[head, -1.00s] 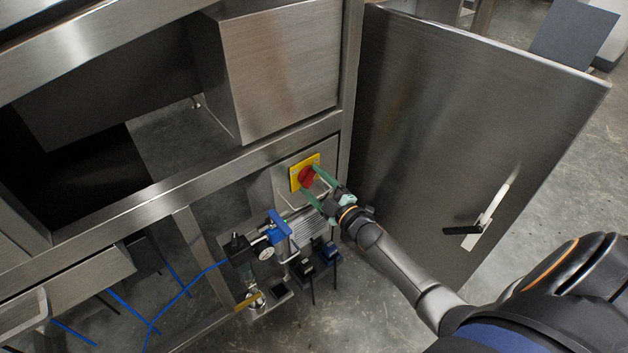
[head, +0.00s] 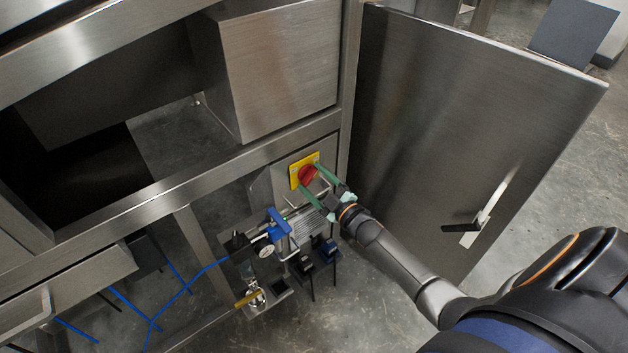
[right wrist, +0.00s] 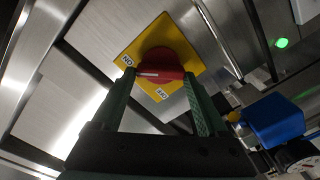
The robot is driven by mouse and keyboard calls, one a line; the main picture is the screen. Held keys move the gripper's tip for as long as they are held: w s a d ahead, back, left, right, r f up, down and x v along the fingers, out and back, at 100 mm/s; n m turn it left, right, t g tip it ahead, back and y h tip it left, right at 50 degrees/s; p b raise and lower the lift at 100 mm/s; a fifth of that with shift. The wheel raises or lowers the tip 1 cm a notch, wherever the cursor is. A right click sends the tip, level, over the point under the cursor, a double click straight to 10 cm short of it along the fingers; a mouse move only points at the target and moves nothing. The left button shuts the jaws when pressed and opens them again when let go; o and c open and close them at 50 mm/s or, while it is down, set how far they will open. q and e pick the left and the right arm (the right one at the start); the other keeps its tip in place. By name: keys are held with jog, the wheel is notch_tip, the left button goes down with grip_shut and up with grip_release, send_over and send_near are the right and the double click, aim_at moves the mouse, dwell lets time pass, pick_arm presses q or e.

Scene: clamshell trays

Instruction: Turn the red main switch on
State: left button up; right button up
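The red main switch (head: 308,174) is a round knob on a yellow plate (head: 296,179), fixed to a grey panel in the lower bay of the steel machine. It also shows in the right wrist view as the red knob (right wrist: 168,62). Its white mark points left there, between two small labels and nearer the left one. My right gripper (head: 310,177) is at the switch with its green fingers spread, one on each side of the knob. In the right wrist view the fingers (right wrist: 158,78) look apart; contact is unclear. My left gripper is out of view.
Below the switch are a blue-topped valve unit with a gauge (head: 267,250) and blue hoses (head: 190,283). A steel box (head: 280,70) hangs above.

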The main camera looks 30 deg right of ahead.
jog(key=o, duration=0.3)
jog(key=shift+o, duration=0.2)
jog(key=shift+s, duration=0.5)
jog(key=s+p, duration=0.2)
jog(key=s, duration=0.9)
jog(key=shift+s+d+p, duration=0.25)
jog(key=shift+d+p, duration=0.05)
jog(key=shift+d, duration=0.15)
